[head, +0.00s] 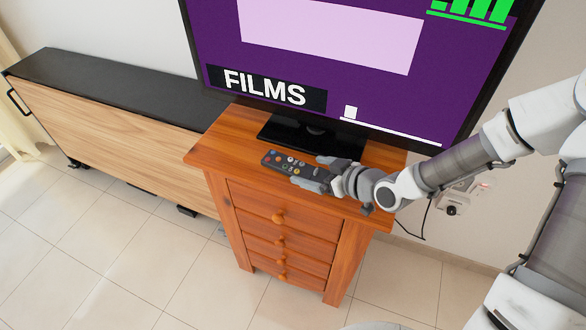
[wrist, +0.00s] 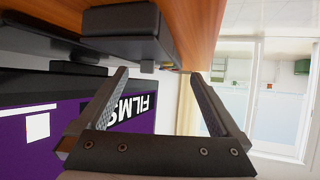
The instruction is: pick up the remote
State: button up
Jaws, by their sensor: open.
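The remote (head: 284,162) is dark grey with several coloured buttons. In the head view it lies near the front edge of the orange wooden cabinet top, left of my gripper (head: 314,173). My gripper is low over the top, with its fingers by the remote's right end, which they partly hide. In the wrist view my gripper (wrist: 158,78) is open and nothing is between its fingers. A dark, rounded block there, likely the remote (wrist: 122,22), lies beyond the fingertips, towards the left one. I cannot tell whether a finger touches it.
A television (head: 330,55) stands on a black base (head: 290,136) just behind the remote. The wooden cabinet (head: 280,215) has several drawers. A low bench with a dark top (head: 120,85) is at the left. The tiled floor (head: 130,260) in front is clear.

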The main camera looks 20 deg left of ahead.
aim_at(299, 168)
jog(key=x, duration=0.3)
jog(key=shift+w+f, duration=0.15)
jog(key=shift+f, duration=0.15)
jog(key=c, duration=1.4)
jog(key=shift+c, duration=0.2)
